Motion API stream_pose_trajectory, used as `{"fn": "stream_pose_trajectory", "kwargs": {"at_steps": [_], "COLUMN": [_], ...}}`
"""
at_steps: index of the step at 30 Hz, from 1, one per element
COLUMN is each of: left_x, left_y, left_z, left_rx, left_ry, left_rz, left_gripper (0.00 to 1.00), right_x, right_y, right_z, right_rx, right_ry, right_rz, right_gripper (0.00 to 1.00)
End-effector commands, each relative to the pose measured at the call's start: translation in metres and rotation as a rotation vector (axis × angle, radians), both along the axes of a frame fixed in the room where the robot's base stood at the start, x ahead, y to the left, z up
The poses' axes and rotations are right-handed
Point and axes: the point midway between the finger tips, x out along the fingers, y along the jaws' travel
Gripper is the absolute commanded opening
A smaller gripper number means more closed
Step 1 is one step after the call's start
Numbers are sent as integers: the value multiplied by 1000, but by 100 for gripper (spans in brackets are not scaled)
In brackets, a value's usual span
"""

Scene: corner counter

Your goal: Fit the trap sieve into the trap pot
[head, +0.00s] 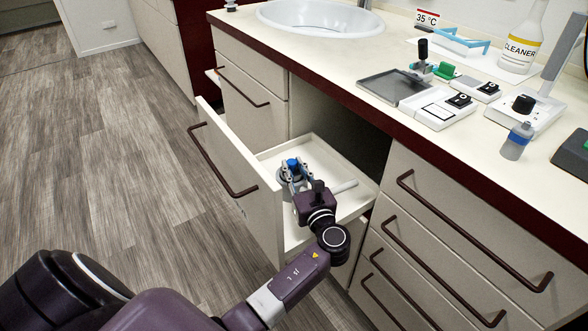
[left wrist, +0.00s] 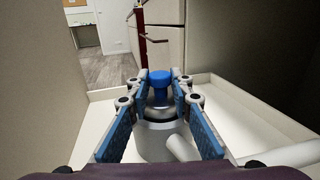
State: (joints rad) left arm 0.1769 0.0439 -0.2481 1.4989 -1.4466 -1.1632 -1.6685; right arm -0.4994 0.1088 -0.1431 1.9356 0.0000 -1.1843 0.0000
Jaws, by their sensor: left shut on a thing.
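The trap sieve shows as a blue knob (head: 292,162) on a stem, also in the left wrist view (left wrist: 159,78). The trap pot (left wrist: 150,148) is a grey-white round body with a pale pipe (head: 343,187) running to the right, inside the pulled-out drawer. My left gripper (head: 293,175) reaches into the drawer, its blue-padded fingers on either side of the knob, shut on the sieve. The sieve's knob stands upright over the pot's ringed top. The sieve's lower part is hidden, so I cannot tell how deep it sits. My right gripper is not in view.
The open drawer (head: 230,155) has a raised front and low side walls around the pot. The counter (head: 330,65) above holds a sink (head: 320,18), a dark tray (head: 393,86), a small bottle (head: 516,142) and several instruments. Closed drawers with long handles stand at the right.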

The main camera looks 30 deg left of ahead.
Motion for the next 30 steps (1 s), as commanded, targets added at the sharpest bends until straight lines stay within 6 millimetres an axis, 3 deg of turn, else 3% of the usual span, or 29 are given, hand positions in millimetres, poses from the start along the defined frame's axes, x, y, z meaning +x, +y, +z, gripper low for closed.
{"fn": "stream_pose_trajectory", "kwargs": {"at_steps": [15, 16, 20, 30], "left_x": [0, 0, 0, 0], "left_y": [0, 0, 0, 0], "left_z": [-5, -6, -5, -5], "left_rx": [1, 0, 0, -1], "left_ry": [-1, 0, 0, -1], "left_rz": [0, 0, 0, 0], "left_gripper": [0, 21, 35, 37], "right_x": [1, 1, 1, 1], "right_y": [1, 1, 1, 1], "right_z": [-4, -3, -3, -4], "right_rx": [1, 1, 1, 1], "right_ry": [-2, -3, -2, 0], "right_rz": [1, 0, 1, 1], "right_gripper": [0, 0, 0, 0]}}
